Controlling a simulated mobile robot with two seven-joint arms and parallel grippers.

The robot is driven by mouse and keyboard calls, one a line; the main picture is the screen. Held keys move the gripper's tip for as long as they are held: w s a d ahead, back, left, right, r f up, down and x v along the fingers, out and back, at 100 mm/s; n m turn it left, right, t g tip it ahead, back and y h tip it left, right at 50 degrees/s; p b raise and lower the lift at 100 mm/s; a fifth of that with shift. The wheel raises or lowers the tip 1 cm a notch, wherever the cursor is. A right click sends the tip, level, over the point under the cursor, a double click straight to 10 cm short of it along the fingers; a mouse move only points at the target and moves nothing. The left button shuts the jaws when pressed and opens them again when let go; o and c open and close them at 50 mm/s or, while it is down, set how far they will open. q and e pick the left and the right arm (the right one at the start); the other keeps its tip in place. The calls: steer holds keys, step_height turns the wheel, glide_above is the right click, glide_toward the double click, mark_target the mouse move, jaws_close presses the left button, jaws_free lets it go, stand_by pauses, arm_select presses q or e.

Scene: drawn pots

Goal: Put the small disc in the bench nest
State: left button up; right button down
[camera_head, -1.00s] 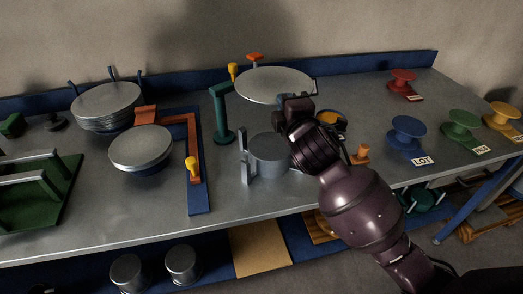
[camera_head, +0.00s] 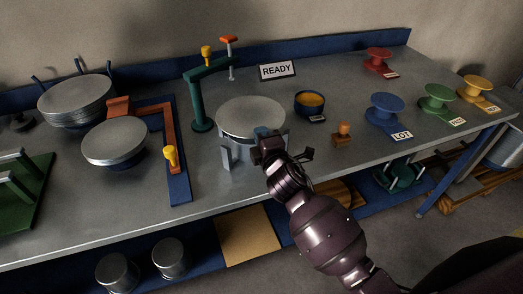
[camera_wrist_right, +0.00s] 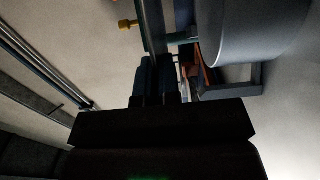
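A pale grey disc (camera_head: 250,115) lies nearly level over the bench nest in the head view. The nest (camera_head: 238,153) is a grey drum with upright posts near the front of the bench; the disc hides its top. I cannot tell whether disc and nest touch. My right gripper (camera_head: 262,134) is shut on the disc's near rim. In the right wrist view its dark fingers (camera_wrist_right: 157,82) close around the disc's thin edge (camera_wrist_right: 151,25). My left gripper is not in view.
A green post with an arm (camera_head: 198,100) stands behind left of the nest. A yellow-filled blue bowl (camera_head: 310,103) and a stamp (camera_head: 343,133) are to the right. A stack of discs (camera_head: 76,98) and another disc (camera_head: 114,140) are left. The READY sign (camera_head: 276,70) stands behind.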

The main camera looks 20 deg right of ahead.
steer(key=shift+f, duration=0.6)
step_height(320, 180, down, 4)
steer(key=shift+r+b, duration=0.15)
steer(key=shift+b, duration=0.4)
steer(key=c, duration=1.3)
jaws_free()
steer(key=shift+c, duration=0.2)
